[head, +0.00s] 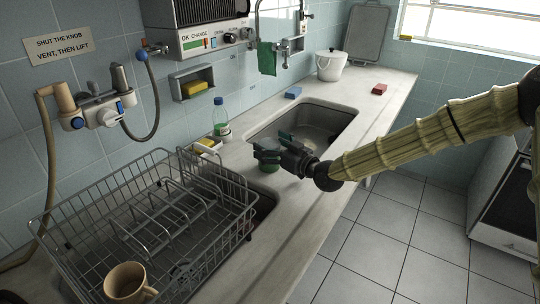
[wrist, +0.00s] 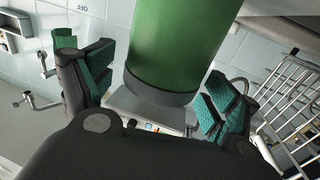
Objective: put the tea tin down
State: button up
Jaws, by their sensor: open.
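The tea tin is a green cylinder with a dark band at one end. In the wrist view the tin (wrist: 175,45) is between the two teal-padded fingers of my gripper (wrist: 158,90), with a visible gap on both sides. In the head view my gripper (head: 268,147) is over the counter strip between the two basins, its fingers spread. The tin (head: 271,168) shows there only as a small green part under the fingers. It seems to stand on the counter, but its base is mostly hidden by my gripper.
A wire dish rack (head: 150,215) with a tan mug (head: 127,282) is at the left. The sink (head: 300,125) lies behind my gripper. A bottle (head: 220,118) and a yellow sponge tray (head: 207,145) are near the wall. A white pot (head: 331,65) and red sponge (head: 379,89) are farther back.

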jog(key=shift+w+a, duration=0.2)
jog(key=shift+a, duration=0.05)
jog(key=c, duration=1.4)
